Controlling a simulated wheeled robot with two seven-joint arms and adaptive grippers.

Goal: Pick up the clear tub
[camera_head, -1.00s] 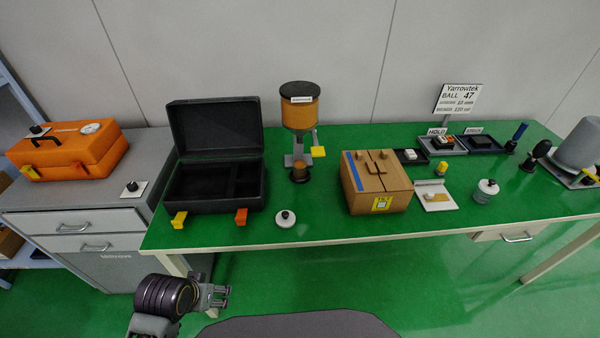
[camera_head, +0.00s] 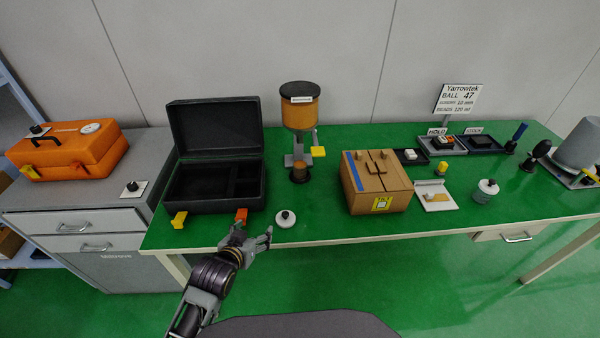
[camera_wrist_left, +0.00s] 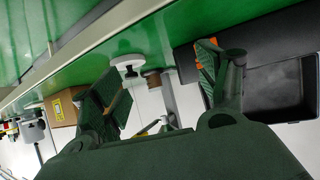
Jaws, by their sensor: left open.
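A small tub with brown contents (camera_head: 299,172) stands upright under the amber hopper's spout; I take it for the clear tub, though its clear wall is hard to make out. In the left wrist view a small brown shape (camera_wrist_left: 153,83), apparently the same tub, shows between the fingers, beyond a white knobbed lid (camera_wrist_left: 127,61). My left gripper (camera_head: 257,234) is open and empty at the bench's front edge, just left of and in front of that lid (camera_head: 285,218). It is well short of the tub and apart from it. My right gripper is out of view.
The open black case (camera_head: 214,204) with orange and yellow latches is left of the tub. The hopper (camera_head: 301,114) stands over it. A cardboard box (camera_head: 376,184) is to the right, with a white-lidded jar (camera_head: 485,191) farther right.

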